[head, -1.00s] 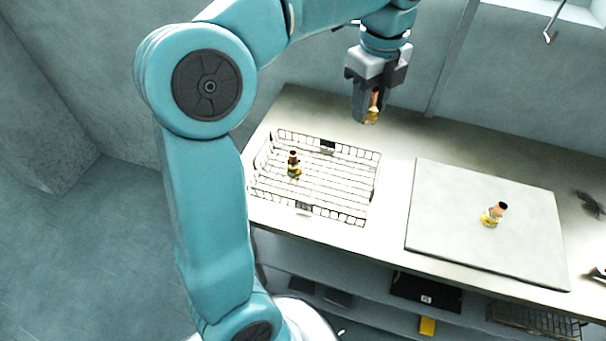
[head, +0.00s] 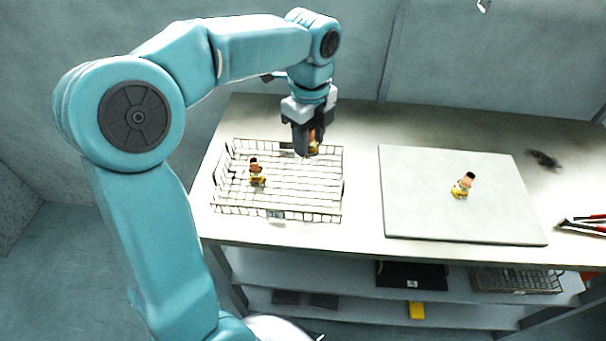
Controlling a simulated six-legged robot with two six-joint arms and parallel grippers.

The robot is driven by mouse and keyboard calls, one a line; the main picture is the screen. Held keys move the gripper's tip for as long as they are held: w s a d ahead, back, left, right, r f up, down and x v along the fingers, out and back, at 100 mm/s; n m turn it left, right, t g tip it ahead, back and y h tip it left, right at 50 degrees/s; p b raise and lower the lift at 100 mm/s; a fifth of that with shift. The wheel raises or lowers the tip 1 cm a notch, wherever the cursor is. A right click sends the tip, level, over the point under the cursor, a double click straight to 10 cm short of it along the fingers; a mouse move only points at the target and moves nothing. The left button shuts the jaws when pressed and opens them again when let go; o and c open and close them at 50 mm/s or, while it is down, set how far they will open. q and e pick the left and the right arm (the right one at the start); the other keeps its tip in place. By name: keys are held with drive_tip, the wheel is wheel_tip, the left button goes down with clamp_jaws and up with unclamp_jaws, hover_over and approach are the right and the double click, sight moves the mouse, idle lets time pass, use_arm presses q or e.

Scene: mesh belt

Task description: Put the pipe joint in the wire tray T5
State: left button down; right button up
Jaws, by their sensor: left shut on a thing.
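My left gripper (head: 308,150) is shut on a pipe joint (head: 314,145), a small copper-coloured and yellow piece partly hidden by the fingers. It is over the back right part of the wire tray (head: 342,192); I cannot tell how high above the mesh. Another pipe joint (head: 256,174), dark-topped and yellow, stands in the left part of the tray. A third pipe joint (head: 463,187), copper with a dark end and yellow base, is on the pale board (head: 420,215) to the right. No tray label is readable. My right gripper does not show.
The tray and board rest on a long bench (head: 362,222). The lower shelves hold a black item (head: 412,274), a yellow block (head: 416,310) and another wire basket (head: 515,281).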

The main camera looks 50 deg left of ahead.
sight(308, 183)
use_arm(q)
wheel_tip(308, 183, down, 11)
drive_tip(key=shift+a+r+b, duration=0.1)
drive_tip(key=shift+r+b, duration=0.1)
drive_tip(key=shift+b, duration=0.15)
drive_tip(key=shift+f, duration=0.1)
drive_tip(key=c, duration=0.7)
unclamp_jaws()
drive_tip(key=shift+r, duration=0.35)
wheel_tip(308, 183, up, 12)
drive_tip(key=shift+f+p, duration=0.15)
drive_tip(key=shift+p, duration=0.4)
